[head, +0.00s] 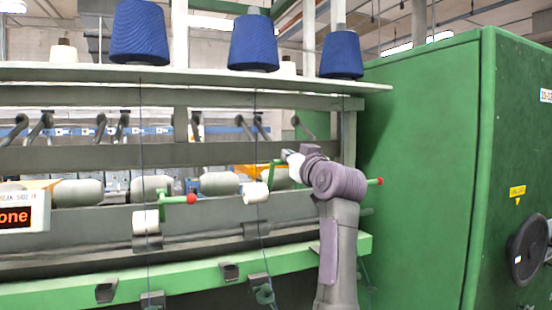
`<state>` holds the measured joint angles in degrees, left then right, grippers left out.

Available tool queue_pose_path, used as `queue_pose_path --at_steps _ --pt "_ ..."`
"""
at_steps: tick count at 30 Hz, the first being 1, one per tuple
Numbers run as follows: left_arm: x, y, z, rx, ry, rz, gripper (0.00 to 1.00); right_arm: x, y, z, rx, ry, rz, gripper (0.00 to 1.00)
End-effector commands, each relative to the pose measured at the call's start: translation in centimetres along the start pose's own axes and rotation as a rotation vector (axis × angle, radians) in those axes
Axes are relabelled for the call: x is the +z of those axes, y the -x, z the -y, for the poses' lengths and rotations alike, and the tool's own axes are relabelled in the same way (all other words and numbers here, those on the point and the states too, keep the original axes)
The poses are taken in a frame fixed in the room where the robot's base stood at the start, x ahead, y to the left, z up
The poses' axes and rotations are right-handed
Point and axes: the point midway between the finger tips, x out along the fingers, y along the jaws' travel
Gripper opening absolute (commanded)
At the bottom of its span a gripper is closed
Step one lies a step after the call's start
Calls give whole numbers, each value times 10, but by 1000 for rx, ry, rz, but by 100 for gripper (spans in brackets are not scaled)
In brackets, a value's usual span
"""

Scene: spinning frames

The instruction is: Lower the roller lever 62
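A green lever with a red knob (191,199) sticks out to the right, above a white roller (146,222) on the left. A second red knob (375,181) shows just right of my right arm; the arm hides the rod behind it. Between them, a white roller (255,193) hangs beside a green bar (273,176). I see no number 62, so I cannot tell which lever bears it. My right gripper (290,164) is at this bar's upper right; its fingers are small and partly hidden by the wrist, and contact is unclear. My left gripper is not in view.
Blue yarn cones (253,43) stand on the top shelf (190,76), with threads running down. A green rail (190,267) crosses the front. A large green cabinet (425,160) with a black handwheel (527,249) closes off the right. A display (22,215) is at the left edge.

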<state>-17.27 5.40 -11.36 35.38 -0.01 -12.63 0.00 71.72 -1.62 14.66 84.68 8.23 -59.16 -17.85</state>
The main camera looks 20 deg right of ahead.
Motion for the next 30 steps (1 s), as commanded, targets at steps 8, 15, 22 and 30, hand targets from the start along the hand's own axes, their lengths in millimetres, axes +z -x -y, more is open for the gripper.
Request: queue_pose_path --at_steps 8,15,22,30 --pt "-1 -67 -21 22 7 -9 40 46 24 0 1 3 -207 0" --pt "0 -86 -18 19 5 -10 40 62 34 0 1 1 -291 0" --pt "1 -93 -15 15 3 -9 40 71 37 0 1 1 -289 0" --pt "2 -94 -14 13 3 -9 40 74 37 0 0 0 -284 0"
